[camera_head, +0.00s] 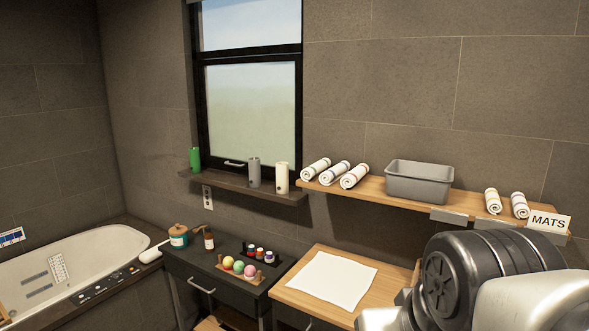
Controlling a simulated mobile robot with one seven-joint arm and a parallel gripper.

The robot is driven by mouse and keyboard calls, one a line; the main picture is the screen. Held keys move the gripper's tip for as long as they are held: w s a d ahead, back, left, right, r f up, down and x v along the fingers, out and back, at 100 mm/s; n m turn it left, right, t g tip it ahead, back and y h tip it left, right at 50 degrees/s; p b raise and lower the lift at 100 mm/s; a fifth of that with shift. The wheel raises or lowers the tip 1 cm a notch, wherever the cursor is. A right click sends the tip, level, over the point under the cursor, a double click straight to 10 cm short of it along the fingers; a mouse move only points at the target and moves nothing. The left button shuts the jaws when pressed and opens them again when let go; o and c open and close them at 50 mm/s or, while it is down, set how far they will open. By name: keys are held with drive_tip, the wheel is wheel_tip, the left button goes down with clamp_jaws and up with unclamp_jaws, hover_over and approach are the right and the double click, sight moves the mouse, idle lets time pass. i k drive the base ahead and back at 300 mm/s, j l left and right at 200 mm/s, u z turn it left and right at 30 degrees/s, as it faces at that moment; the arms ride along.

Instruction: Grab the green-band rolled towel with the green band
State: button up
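Several white rolled towels lie on the wooden wall shelf (375,191). Three are at its left part: the left one (315,169), the middle one (335,175) and the right one (355,176). Two more lie near the right end, one with a yellowish band (493,201) and another with a darker band (519,205). The bands are thin and small here; I cannot tell which one is green. My arm fills the lower right corner, in front of the shelf's right end. My gripper's fingers do not show.
A grey bin (419,181) stands between the towel groups. A MATS sign (548,222) is at the shelf's right end. Below are a white mat (326,281) on a wooden top and a dark vanity (188,263) with small bottles and coloured balls. Cylinders stand on the window ledge (228,188).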

sight(307, 175)
drive_tip(key=i+j+z, duration=0.2)
drive_tip(key=i+j, duration=0.15)
drive_tip(key=i+j+z, duration=0.2)
drive_tip(key=j, duration=0.25)
drive_tip(key=i, duration=0.1)
